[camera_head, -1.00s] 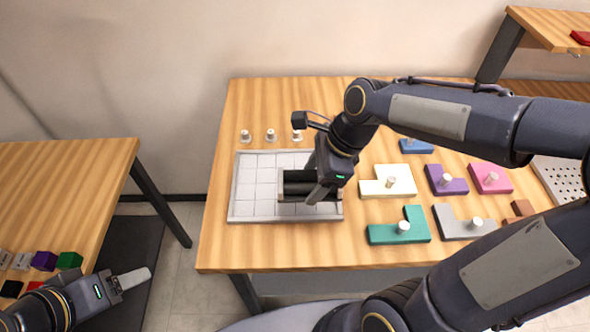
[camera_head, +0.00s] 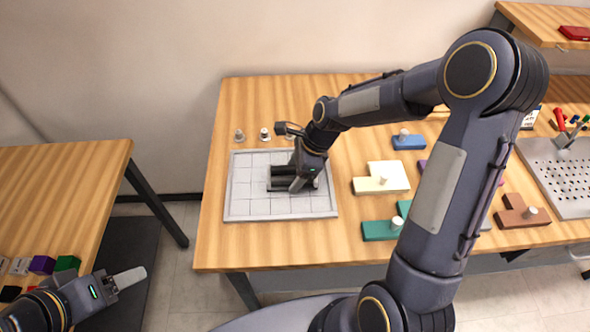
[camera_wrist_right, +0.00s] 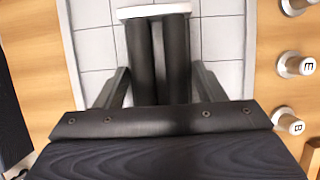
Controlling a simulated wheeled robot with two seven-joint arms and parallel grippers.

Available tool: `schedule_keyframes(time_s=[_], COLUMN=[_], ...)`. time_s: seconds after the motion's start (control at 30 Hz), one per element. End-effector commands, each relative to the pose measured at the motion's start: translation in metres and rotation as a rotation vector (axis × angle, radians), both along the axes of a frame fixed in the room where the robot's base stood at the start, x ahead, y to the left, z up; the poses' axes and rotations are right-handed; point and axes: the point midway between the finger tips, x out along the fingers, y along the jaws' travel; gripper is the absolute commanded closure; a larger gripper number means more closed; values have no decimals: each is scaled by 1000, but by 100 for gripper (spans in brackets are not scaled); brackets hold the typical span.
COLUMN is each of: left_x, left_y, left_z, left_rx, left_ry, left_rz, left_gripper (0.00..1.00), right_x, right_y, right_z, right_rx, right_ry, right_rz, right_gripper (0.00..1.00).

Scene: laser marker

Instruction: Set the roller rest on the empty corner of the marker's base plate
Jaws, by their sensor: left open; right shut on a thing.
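The roller rest (camera_head: 283,183), two dark parallel rollers with pale end plates, is over the middle of the pale gridded plate (camera_head: 240,205). My right gripper (camera_head: 302,182) is shut on it. In the right wrist view the roller rest (camera_wrist_right: 157,50) lies between the two fingers (camera_wrist_right: 158,88), with grid squares (camera_wrist_right: 95,45) showing on both sides. I cannot tell whether it touches the plate. The grid squares around it look bare. My left gripper (camera_head: 132,278) is open and empty at the lower left, away from the plate.
Small lettered pegs (camera_head: 265,134) stand behind the plate. Knobbed coloured blocks, including cream (camera_head: 392,172), teal (camera_head: 378,230), blue (camera_head: 408,141) and brown (camera_head: 520,215), lie to the right. A perforated metal tray (camera_head: 560,175) is at the far right. A side table (camera_head: 60,190) stands left.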

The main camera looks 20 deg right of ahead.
Motion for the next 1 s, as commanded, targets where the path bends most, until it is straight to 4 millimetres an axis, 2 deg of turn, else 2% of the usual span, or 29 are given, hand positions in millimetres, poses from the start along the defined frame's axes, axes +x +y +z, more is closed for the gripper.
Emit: schedule_keyframes(time_s=[0.33, 0.37, 0.5, 0.8, 1.0], left_x=[0, 0, 0, 0, 0], left_y=[0, 0, 0, 0, 0], left_z=[-3, -3, -2, -1, 0], left_rx=[0, 0, 0, 0, 0], left_ry=[0, 0, 0, 0, 0], left_rz=[0, 0, 0, 0, 0], left_gripper=[36, 36, 36, 36, 36], right_x=[1, 0, 0, 0, 0], right_y=[1, 0, 0, 0, -7], right_z=[-3, -4, -3, -2, 18], right_rx=[0, 1, 1, 1, -1], right_ry=[-2, -1, -1, -1, -6], right_rz=[0, 0, 0, 0, -3], right_gripper=[78, 35, 17, 15, 15])
